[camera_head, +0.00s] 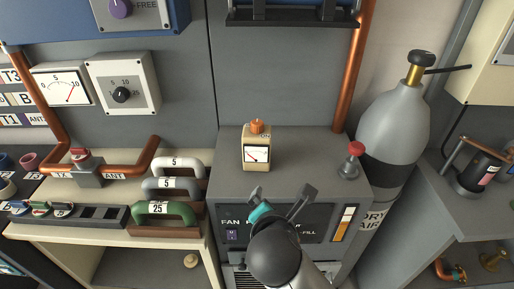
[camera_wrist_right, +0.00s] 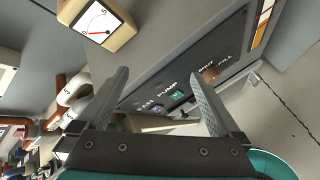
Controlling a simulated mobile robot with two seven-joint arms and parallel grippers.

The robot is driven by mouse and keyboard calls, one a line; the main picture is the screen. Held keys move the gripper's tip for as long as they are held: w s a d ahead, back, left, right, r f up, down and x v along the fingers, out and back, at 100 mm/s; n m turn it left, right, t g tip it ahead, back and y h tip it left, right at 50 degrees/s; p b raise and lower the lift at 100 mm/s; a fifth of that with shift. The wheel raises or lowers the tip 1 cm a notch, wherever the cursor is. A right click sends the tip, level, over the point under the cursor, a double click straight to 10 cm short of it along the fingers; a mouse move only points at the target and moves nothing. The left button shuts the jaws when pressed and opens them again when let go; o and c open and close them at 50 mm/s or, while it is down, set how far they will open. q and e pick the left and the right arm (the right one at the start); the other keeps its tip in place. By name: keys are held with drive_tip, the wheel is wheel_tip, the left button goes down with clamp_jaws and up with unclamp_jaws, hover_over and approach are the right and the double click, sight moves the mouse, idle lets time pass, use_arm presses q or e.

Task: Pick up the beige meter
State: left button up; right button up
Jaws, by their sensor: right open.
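The beige meter (camera_head: 256,149) stands upright on the grey cabinet top, with a white dial face, a red needle and an orange knob on top. It also shows at the upper left of the right wrist view (camera_wrist_right: 103,24), partly cut off by the frame edge. My right gripper (camera_head: 283,200) is open and empty, in front of the cabinet's front edge and apart from the meter, which lies beyond it in the head view. In the right wrist view its two fingers (camera_wrist_right: 160,95) are spread, with the cabinet's front panel beyond them. My left gripper is not in view.
A red-knobbed valve (camera_head: 350,162) stands right of the meter on the cabinet top (camera_head: 310,152). A copper pipe (camera_head: 354,70) rises behind it. Handled blocks (camera_head: 165,212) stand on the left bench. A grey gas cylinder (camera_head: 395,120) stands at right. The top around the meter is clear.

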sight(257, 158)
drive_tip(key=w+a+r+n+t, duration=0.3)
drive_tip(key=w+a+r+n, duration=0.15)
drive_tip(key=n, duration=0.35)
drive_tip(key=shift+n, duration=0.3)
drive_tip(key=b+x, duration=0.1)
drive_tip(key=x, duration=0.3)
drive_tip(key=b+x, duration=0.1)
drive_tip(key=x, duration=0.4)
drive_tip(key=shift+w+d+r+b, duration=0.1)
drive_tip(key=shift+w+d+b, duration=0.05)
drive_tip(key=shift+d+b, duration=0.15)
drive_tip(key=shift+b+x, duration=1.05)
drive_tip(key=shift+x, duration=1.55)
drive_tip(key=shift+a, duration=0.15)
drive_tip(key=c, duration=1.5)
